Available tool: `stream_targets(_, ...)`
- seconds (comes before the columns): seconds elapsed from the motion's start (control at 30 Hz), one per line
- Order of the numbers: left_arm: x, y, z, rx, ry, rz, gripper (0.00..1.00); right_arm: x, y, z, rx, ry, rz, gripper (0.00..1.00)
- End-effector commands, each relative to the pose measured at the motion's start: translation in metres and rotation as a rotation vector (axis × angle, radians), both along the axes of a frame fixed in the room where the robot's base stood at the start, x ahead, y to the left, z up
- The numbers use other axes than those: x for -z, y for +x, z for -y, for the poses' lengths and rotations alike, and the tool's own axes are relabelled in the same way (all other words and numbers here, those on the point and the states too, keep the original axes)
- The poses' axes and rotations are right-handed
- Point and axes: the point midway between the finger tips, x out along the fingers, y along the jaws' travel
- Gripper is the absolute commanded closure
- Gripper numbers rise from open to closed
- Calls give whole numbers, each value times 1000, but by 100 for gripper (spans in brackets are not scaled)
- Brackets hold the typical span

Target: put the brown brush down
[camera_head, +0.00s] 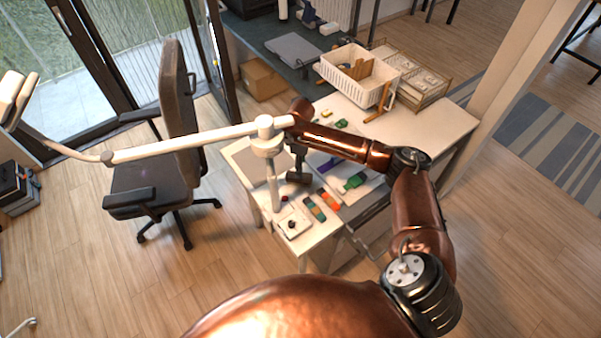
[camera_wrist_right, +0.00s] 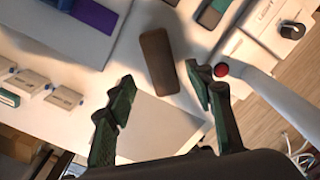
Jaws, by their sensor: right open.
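The brown brush (camera_wrist_right: 158,60) shows in the right wrist view as a long dark-brown block with rounded corners. It lies on the white tabletop (camera_wrist_right: 208,35), apart from the grey mat. My right gripper (camera_wrist_right: 160,76) is open, its two dark green-tinged fingers on either side of the brush's near end. I see no finger touching it. In the head view the brush shows as a small dark shape (camera_head: 298,178) below my right gripper (camera_head: 298,155), partly behind the lamp. My left gripper is not in view.
A white lamp arm (camera_head: 190,140) crosses above the table; its post stands close to my right gripper. A grey mat with a purple item (camera_wrist_right: 95,15) lies beside the brush. A white basket (camera_head: 345,80) stands farther back. A pale sheet (camera_wrist_right: 155,125) lies under the fingers.

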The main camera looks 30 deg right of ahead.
Motion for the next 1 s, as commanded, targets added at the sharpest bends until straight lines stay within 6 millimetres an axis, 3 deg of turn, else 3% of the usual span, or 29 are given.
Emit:
stream_targets(0.1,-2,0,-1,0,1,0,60,-22,1,-1,-1,2,1,52)
stream_targets(0.3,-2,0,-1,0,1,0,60,-39,0,0,0,1,1,52)
stream_targets(0.87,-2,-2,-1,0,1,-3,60,-40,0,0,1,1,0,52)
stream_targets(1.0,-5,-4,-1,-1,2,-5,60,-33,11,9,85,21,54,52)
